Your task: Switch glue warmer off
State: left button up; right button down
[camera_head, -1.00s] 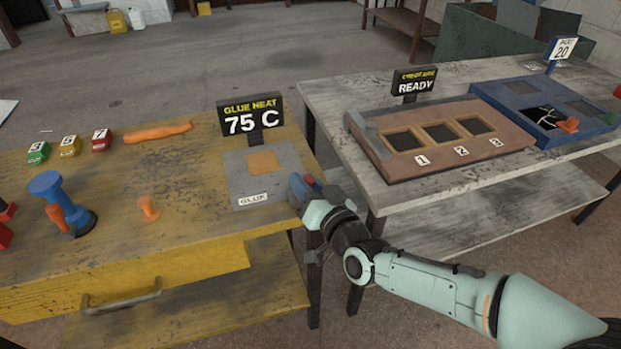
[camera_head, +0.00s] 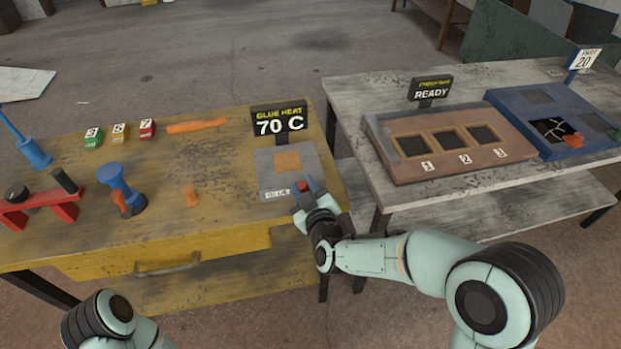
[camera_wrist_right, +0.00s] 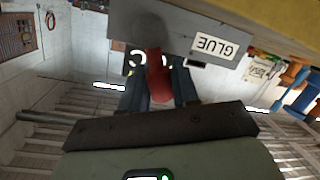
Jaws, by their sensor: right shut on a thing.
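The glue warmer (camera_head: 264,183) is a grey plate with an orange square, on the yellow bench, with a "GLUE" label at its front edge. Its black sign (camera_head: 279,122) reads "GLUE HEAT 70 C". My right gripper (camera_head: 305,190) is at the warmer's front right corner. In the right wrist view its dark fingers (camera_wrist_right: 158,92) are shut on a red switch lever (camera_wrist_right: 156,75), which meets the warmer's grey face (camera_wrist_right: 185,38) beside the label. The fingers partly hide the lever. My left gripper is out of view; only part of my left arm shows at lower left.
Numbered blocks (camera_head: 120,133), an orange strip (camera_head: 197,126), a blue tool (camera_head: 115,187) and a red clamp (camera_head: 45,205) lie on the yellow bench. The grey table at right holds a wooden frame rack (camera_head: 395,165) and a blue tray (camera_head: 530,97). A gap separates the tables.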

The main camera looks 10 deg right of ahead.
jog(key=shift+a+f+n+h+p, duration=0.3)
jog(key=shift+a+n+h+p, duration=0.25)
jog(key=shift+n+p, duration=0.5)
jog(key=shift+f, duration=0.1)
jog(key=c, duration=0.9)
grip_release()
jog(key=shift+c, duration=0.2)
jog(key=shift+s, duration=0.1)
jog(key=b+v, duration=0.5)
jog(key=v, duration=0.8)
jog(key=shift+s, duration=0.15)
